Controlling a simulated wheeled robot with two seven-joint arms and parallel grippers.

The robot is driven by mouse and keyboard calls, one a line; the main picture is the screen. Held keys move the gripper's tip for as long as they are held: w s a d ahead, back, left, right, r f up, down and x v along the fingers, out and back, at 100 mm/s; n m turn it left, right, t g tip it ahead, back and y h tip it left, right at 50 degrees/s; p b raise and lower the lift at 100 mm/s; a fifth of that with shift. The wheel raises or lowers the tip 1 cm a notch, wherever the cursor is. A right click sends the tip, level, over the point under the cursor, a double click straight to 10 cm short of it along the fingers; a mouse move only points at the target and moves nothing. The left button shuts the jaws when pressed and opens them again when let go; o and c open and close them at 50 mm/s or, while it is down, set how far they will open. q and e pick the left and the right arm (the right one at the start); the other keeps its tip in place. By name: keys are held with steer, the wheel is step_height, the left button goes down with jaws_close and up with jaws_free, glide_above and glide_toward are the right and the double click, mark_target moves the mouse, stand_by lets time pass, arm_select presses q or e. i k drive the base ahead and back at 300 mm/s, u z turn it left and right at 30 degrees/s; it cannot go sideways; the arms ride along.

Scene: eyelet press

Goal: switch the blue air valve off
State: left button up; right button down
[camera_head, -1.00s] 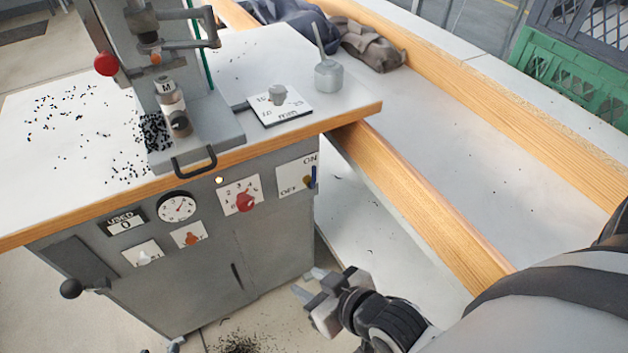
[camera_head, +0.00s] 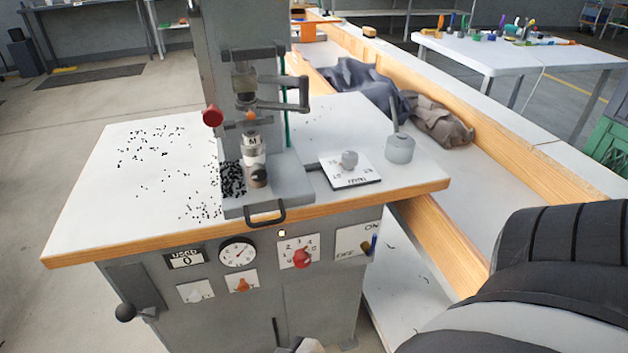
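The blue air valve (camera_head: 374,243) is at the right end of the grey cabinet's front panel. Its small blue handle stands roughly upright beside a brass body. The white plate behind it (camera_head: 350,240) reads ON at the upper right and OFF at the lower left, and the handle is under the ON side. A small grey piece at the bottom edge seems to be part of my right gripper (camera_head: 300,346), low in front of the cabinet and apart from the valve. Its fingers are mostly cut off. My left gripper is not in view.
A red knob (camera_head: 302,257), an orange knob (camera_head: 242,285) and a pressure gauge (camera_head: 238,253) sit left of the valve. The wooden table edge (camera_head: 420,193) overhangs above. A wood-edged bench (camera_head: 447,252) runs along the right. My arm covers the lower right.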

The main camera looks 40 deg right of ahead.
mark_target(369, 253)
steer(key=u, duration=1.2)
steer(key=i, duration=0.2)
steer(key=z, duration=2.85)
